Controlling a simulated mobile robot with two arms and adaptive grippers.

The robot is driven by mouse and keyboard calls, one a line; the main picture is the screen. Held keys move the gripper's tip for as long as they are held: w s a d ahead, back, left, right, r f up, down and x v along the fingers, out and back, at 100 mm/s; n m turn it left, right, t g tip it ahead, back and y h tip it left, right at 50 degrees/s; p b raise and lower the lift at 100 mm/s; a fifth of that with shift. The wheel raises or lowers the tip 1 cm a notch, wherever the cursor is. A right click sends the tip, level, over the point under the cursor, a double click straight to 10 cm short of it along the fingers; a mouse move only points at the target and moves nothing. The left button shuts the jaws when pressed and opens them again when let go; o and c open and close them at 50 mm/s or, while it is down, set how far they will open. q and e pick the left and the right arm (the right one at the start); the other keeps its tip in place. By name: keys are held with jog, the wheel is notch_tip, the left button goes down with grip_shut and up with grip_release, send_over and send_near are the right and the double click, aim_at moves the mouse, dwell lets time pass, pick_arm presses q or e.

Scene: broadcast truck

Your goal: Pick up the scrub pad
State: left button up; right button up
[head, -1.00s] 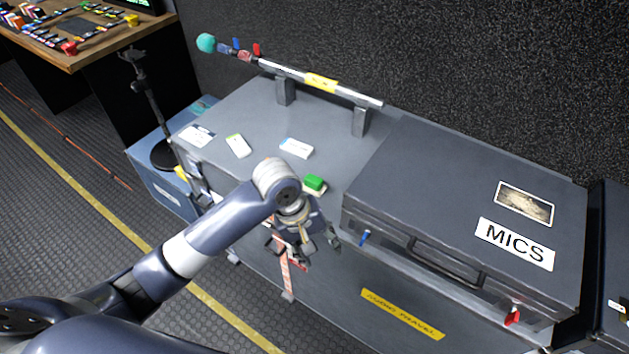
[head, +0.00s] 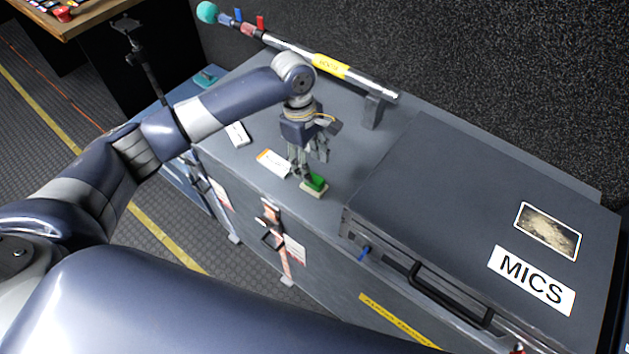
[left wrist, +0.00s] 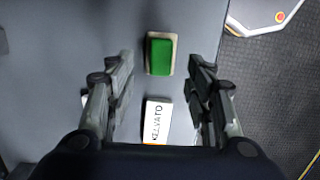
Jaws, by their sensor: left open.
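The scrub pad (head: 316,184) is a small green block on a beige base, lying on the grey case top near its front edge, left of the MICS case. It also shows in the left wrist view (left wrist: 160,56), upper middle, just beyond the fingertips and between their lines. My left gripper (head: 308,168) points down above the case top, right by the pad and slightly behind it in the head view. Its fingers (left wrist: 158,72) are spread wide with nothing between them. My right gripper is not in view.
A white labelled card (head: 273,163) lies left of the pad, and another white item (head: 237,134) farther left. The MICS case (head: 480,220) rises close on the right. A boom pole (head: 330,66) rests on supports behind. The case's front edge is near.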

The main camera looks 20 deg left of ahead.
aim_at(314, 178)
pick_arm(q)
jog(key=shift+w+f, duration=0.15)
jog(key=shift+f, duration=0.25)
jog(key=f, duration=0.4)
jog(key=shift+s+d+f+p, duration=0.1)
jog(key=shift+s+d+p, duration=0.3)
jog(key=shift+f, duration=0.25)
jog(key=shift+w+f, duration=0.1)
jog(key=shift+c, duration=0.8)
jog(key=c, duration=0.9)
jog(key=shift+c, duration=0.4)
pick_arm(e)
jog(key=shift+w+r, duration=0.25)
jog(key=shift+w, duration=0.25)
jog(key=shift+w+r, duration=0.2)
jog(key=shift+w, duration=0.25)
